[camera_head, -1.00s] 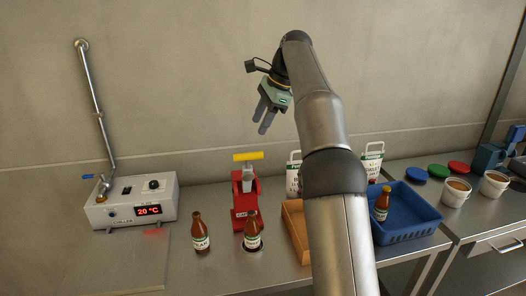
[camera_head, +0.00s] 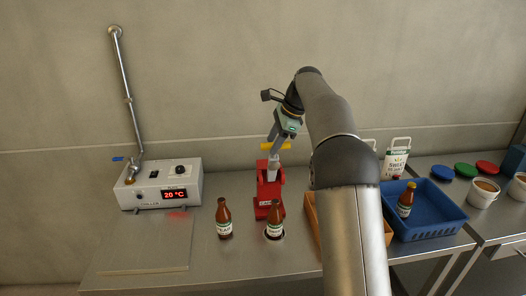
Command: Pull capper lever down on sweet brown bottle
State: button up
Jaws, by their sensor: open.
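The red capper (camera_head: 270,192) stands on the steel bench, with its yellow lever handle (camera_head: 286,146) raised at the top. A brown bottle (camera_head: 275,218) with a white label stands upright at the capper's front, on a round base. Another brown bottle (camera_head: 224,218) stands to its left; I cannot read either label.
A chiller box (camera_head: 160,188) reading 20 °C with a tall pipe stands left. Cartons, coloured lids and white tubs stand further right.

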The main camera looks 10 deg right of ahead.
aim_at(273, 164)
jog(key=shift+x, duration=2.05)
grip_shut()
jog(key=shift+f, duration=0.1)
